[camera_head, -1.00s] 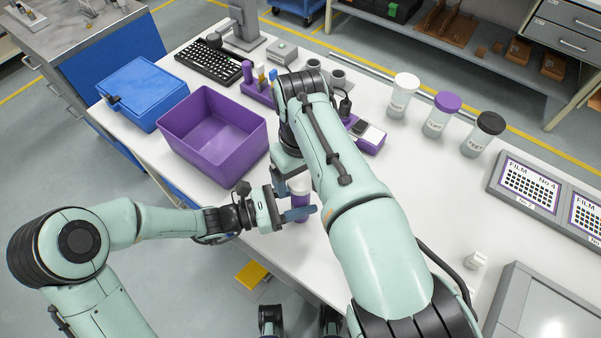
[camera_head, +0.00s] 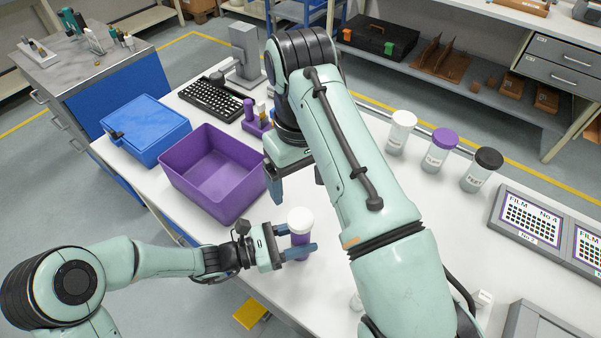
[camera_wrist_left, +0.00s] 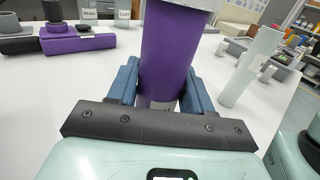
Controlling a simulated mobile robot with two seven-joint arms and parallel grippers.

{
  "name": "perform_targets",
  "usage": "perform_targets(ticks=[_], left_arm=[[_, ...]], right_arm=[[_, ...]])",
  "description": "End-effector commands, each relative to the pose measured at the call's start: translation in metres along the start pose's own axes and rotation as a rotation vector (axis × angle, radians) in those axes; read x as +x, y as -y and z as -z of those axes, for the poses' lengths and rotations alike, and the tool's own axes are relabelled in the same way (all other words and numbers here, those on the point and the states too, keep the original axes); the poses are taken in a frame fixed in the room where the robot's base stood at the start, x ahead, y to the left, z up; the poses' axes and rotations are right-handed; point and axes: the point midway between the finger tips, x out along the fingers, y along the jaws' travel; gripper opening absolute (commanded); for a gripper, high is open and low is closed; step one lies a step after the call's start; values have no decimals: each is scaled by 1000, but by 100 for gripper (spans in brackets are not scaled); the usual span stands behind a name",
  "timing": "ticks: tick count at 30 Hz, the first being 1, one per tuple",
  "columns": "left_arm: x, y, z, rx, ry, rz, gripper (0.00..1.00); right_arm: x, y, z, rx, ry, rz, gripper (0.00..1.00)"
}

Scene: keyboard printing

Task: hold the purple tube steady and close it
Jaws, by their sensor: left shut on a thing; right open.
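The purple tube (camera_head: 300,239) stands upright at the front edge of the white table, with a white cap (camera_head: 300,219) on top. My left gripper (camera_head: 301,250) is shut around the tube's body from the left. In the left wrist view the purple tube (camera_wrist_left: 168,55) sits between the two blue fingers, and its top is mostly cut off by the frame. I cannot tell how tightly the cap sits. My right gripper (camera_head: 294,182) is open and empty, above and behind the tube, apart from the cap. One of its fingers is partly hidden by my right arm.
An empty purple bin (camera_head: 213,172) stands left of the tube, with a blue box (camera_head: 146,129) beyond it. White-, purple- and black-lidded jars (camera_head: 437,152) stand at the right rear. Film panels (camera_head: 527,226) lie far right.

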Motion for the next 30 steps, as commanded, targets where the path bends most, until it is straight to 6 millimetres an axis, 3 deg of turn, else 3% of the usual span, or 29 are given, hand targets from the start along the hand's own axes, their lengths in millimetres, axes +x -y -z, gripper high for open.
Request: perform_targets(ticks=[12,13,15,25,30], left_arm=[[0,0,0,0,0,0,0],[0,0,0,0,0,0,60],[0,0,0,0,0,0,80],[-2,0,0,0,0,-1,80],[-23,-1,0,-1,-2,-5,80]], right_arm=[[-5,0,0,0,1,0,85],[-5,0,0,0,0,0,85],[-5,0,0,0,0,0,85],[-5,0,0,0,0,0,85],[-6,0,0,0,0,0,85]])
